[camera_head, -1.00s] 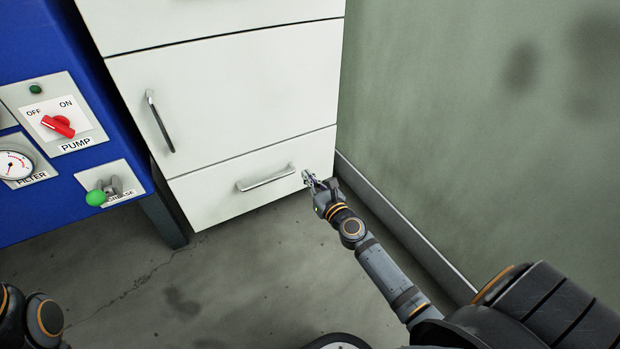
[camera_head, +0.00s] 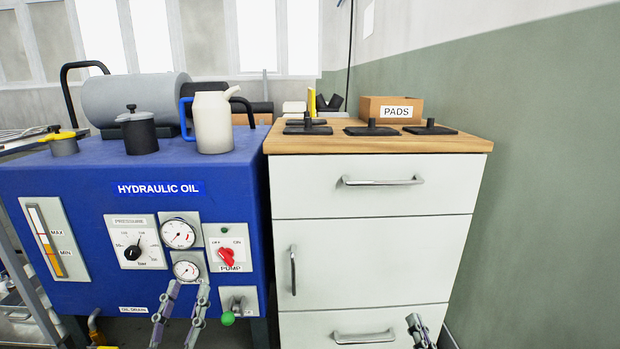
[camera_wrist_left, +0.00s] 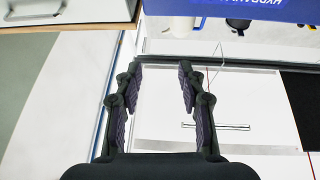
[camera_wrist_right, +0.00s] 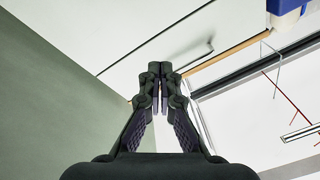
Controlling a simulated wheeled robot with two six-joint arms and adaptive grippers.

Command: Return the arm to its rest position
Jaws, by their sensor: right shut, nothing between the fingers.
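My left gripper (camera_head: 187,290) stands upright at the bottom of the head view, in front of the blue hydraulic oil unit. Its two fingers are spread and empty, as the left wrist view (camera_wrist_left: 160,70) also shows. My right gripper (camera_head: 415,322) is at the bottom edge of the head view, in front of the white cabinet's lower right. In the right wrist view (camera_wrist_right: 161,70) its fingertips are together with nothing between them. Most of both arms is out of the head view.
The blue unit (camera_head: 90,235) carries gauges, a red pump switch (camera_head: 226,258) and a green-tipped lever (camera_head: 228,318). The white cabinet (camera_head: 380,260) has its drawers and door shut. A pads box (camera_head: 375,108) stands on its wooden top. A green wall (camera_head: 545,190) is at right.

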